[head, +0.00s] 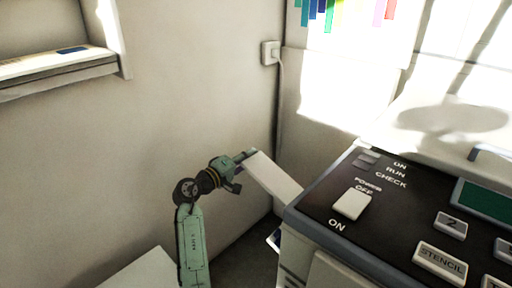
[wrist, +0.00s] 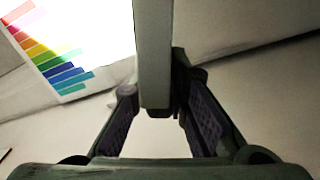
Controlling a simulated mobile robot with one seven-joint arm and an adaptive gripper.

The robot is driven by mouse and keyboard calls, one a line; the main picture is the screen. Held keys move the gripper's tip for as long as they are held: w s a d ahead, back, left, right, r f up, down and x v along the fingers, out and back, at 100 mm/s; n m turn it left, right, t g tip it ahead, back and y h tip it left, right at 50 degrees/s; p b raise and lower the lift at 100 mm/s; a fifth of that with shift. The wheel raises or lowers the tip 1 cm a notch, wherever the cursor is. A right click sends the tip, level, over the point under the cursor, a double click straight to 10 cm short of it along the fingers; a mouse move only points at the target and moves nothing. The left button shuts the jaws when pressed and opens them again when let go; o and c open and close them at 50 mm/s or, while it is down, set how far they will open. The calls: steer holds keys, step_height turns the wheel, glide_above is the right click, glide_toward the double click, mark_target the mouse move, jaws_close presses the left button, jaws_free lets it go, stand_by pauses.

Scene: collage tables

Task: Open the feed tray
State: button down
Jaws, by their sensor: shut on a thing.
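The feed tray (head: 274,178) is a pale flat panel at the left side of the machine (head: 322,240). It slants up and left from the machine's side, partly tilted out. My gripper (head: 246,156) is at the panel's upper far end in the head view. In the wrist view, my gripper (wrist: 157,100) has its two dark fingers on either side of a grey upright bar, the tray's edge (wrist: 154,50), and is shut on it. The fingertips are small in the head view, and the exact contact is partly hidden.
The machine's dark control panel (head: 400,205) has a power switch (head: 352,204) and several buttons. A wall socket (head: 270,53) with a cable is behind. A shelf (head: 60,70) is at upper left. A pale surface (head: 145,272) lies at lower left. A colour chart (wrist: 50,50) shows in the wrist view.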

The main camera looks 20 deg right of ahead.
step_height(320, 180, down, 10)
steer(key=w+n+b, duration=0.1)
steer(key=n+b, duration=0.1)
steer(key=n, duration=0.2)
steer(key=shift+a, duration=0.35)
steer(key=shift+w+f, duration=0.1)
steer(key=shift+f, duration=0.1)
steer(key=c, duration=1.6)
jaws_free()
steer(key=shift+o, duration=0.2)
steer(key=shift+r, duration=0.1)
